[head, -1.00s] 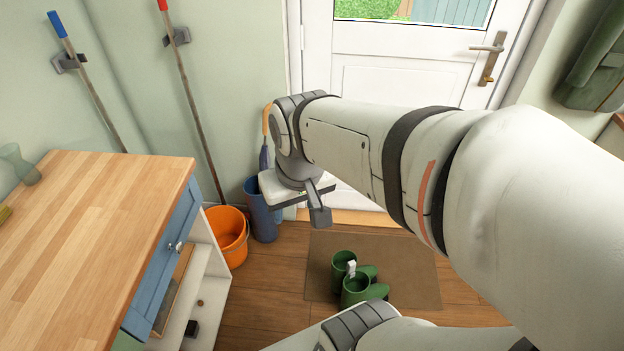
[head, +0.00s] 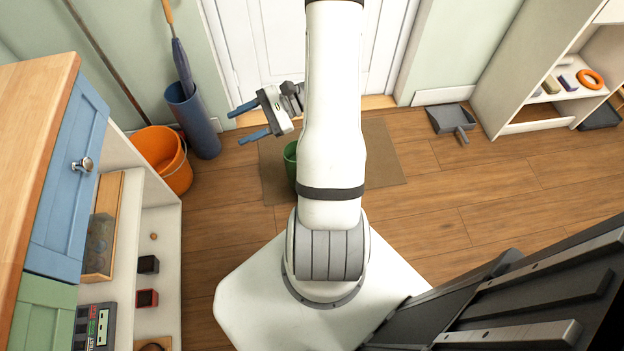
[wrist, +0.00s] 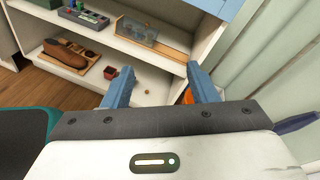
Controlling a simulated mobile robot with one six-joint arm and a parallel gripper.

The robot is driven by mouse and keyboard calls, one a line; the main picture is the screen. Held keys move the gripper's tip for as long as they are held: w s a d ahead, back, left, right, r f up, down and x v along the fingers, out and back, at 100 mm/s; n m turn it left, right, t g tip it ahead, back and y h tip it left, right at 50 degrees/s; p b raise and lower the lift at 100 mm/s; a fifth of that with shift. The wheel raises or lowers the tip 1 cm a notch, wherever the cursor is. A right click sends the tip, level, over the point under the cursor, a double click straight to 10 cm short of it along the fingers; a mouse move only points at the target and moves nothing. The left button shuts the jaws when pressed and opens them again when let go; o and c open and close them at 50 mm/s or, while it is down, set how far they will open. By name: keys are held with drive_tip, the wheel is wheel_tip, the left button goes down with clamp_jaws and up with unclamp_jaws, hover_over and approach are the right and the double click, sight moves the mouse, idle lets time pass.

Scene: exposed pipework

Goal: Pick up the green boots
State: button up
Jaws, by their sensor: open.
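Part of one green boot (head: 291,163) shows on the brown doormat (head: 385,155) in the head view, just left of my arm. The rest of the boots is hidden behind my arm. My gripper (head: 242,123) is open and empty, up and to the left of the visible boot, with its two blue fingers apart and pointing left. In the wrist view my gripper (wrist: 160,88) faces the white shelf unit, with nothing between the fingers. The boots do not show in the wrist view.
An orange bucket (head: 163,160) and a blue umbrella stand (head: 193,120) stand left of the mat. The cabinet with a blue drawer (head: 65,185) is at the left. A dustpan (head: 452,120) lies right of the mat.

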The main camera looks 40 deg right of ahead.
drive_tip(key=s+d+f+m+t+h+b, duration=0.1)
drive_tip(key=d+f+m+t+h+b, duration=0.2)
drive_tip(key=f, duration=0.8)
drive_tip(key=s+d+f+m+t+h+b, duration=0.2)
drive_tip(key=d+f+m+t+h+b, duration=0.1)
drive_tip(key=d+f+m+t+h, duration=0.2)
drive_tip(key=s+d+f+m+t+h+b, duration=0.2)
drive_tip(key=d+f+m+h, duration=0.5)
drive_tip(key=d+f+m, duration=0.4)
wheel_tip(320, 180, down, 6)
drive_tip(key=shift+s+f+t+b, duration=0.15)
drive_tip(key=shift+t+b, duration=0.7)
drive_tip(key=shift+t, duration=0.35)
drive_tip(key=shift+w+d+r+b, duration=0.15)
drive_tip(key=shift+w+b, duration=0.45)
drive_tip(key=shift+w, duration=1.3)
drive_tip(key=shift+w+d+r+b, duration=0.15)
drive_tip(key=shift+w+b, duration=0.45)
drive_tip(key=shift+w, duration=1.25)
drive_tip(key=shift+f, duration=0.1)
drive_tip(key=shift+c, duration=0.4)
clamp_jaws()
